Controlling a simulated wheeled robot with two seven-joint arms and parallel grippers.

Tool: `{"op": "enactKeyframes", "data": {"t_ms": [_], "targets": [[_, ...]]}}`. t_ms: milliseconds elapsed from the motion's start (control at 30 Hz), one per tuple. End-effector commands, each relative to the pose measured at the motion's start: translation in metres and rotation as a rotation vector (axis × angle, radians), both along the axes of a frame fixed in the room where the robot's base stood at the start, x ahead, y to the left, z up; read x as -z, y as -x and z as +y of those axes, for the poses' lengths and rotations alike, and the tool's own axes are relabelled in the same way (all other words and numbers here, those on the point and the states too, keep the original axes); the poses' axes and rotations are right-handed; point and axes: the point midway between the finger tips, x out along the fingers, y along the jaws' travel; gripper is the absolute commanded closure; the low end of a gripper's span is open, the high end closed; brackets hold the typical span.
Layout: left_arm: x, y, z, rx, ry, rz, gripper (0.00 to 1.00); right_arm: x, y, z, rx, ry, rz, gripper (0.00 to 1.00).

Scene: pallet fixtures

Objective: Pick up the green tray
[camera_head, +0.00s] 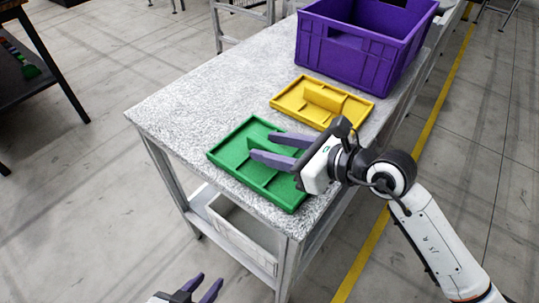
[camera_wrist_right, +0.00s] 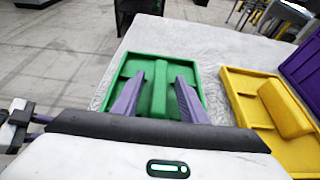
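The green tray (camera_head: 228,154) lies flat near the front corner of the grey speckled table, with a raised ridge along its middle. It also shows in the right wrist view (camera_wrist_right: 134,66). My right gripper (camera_head: 261,146) is open above the tray. In the right wrist view its two purple fingers (camera_wrist_right: 155,95) are on either side of the raised green ridge (camera_wrist_right: 160,85), with gaps showing; I cannot tell how far down they reach. My left gripper (camera_head: 205,285) is at the bottom edge of the head view, away from the table, with its fingers apart and empty.
A yellow tray (camera_head: 290,99) lies behind the green one on the table (camera_head: 190,100). A large purple crate (camera_head: 345,55) stands at the far end. The table's left side is bare. A white bin (camera_head: 240,228) is on the shelf below.

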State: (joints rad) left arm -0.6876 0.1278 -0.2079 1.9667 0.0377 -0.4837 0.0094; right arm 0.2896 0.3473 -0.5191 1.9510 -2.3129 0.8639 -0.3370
Motion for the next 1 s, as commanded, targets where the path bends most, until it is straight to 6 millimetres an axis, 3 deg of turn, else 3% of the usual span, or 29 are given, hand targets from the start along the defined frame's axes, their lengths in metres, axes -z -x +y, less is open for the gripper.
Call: {"op": "enactKeyframes", "data": {"t_ms": [333,567,867,1000], "targets": [[0.0,0.0,0.001,-0.001,-0.001,0.0,0.69,0.004,-0.005,0.007,0.0,0.001,0.0,0.61],[0.0,-0.001,0.001,0.0,-0.001,-0.001,0.69,0.004,-0.005,0.007,0.0,0.001,-0.001,1.0],[-0.001,-0.002,0.001,0.0,-0.001,-0.003,0.69,0.001,-0.005,0.007,0.001,-0.002,-0.003,1.0],[-0.003,-0.002,0.001,0.0,-0.001,-0.003,0.69,-0.014,-0.006,0.007,-0.001,-0.002,-0.009,1.0]]}}
